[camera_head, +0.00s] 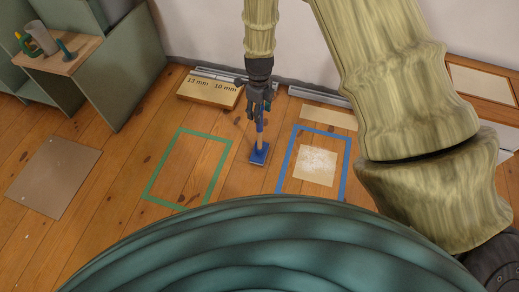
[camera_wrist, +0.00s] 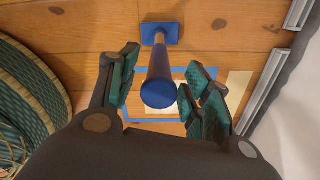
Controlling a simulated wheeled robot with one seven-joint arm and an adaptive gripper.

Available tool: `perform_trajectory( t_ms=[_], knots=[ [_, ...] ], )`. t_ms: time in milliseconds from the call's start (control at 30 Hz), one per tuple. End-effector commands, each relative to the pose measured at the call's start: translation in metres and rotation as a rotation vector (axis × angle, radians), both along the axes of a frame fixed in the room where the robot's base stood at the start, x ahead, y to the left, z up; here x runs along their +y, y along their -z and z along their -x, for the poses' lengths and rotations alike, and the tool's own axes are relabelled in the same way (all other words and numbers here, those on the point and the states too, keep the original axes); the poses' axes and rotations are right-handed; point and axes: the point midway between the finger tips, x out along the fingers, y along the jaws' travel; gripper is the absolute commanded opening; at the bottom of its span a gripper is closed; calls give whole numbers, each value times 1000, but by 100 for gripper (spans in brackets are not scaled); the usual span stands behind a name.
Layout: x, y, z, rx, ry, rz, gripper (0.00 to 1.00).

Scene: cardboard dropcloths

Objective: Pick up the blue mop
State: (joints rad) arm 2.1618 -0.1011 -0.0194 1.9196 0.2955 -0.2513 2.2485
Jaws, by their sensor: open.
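The blue mop (camera_head: 260,152) stands upright on the wooden floor, with a flat blue head at the bottom and a pale handle with a blue upper end. My gripper (camera_head: 259,108) is above it, pointing down around the handle's top. In the wrist view the mop's round blue top (camera_wrist: 159,93) lies between the two open finger pads of my gripper (camera_wrist: 160,92), with gaps on both sides. The pads do not appear to touch it.
A green taped rectangle (camera_head: 217,167) lies left of the mop. A brown sheet (camera_head: 55,177) lies far left.

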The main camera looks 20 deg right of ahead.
Motion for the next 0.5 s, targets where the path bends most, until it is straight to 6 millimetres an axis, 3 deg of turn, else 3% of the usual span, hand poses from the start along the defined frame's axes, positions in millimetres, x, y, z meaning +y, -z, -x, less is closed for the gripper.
perform_trajectory(
  t_ms=[500],
  knots=[
    [-2,49,2,0,-1,0,49]
  ],
)
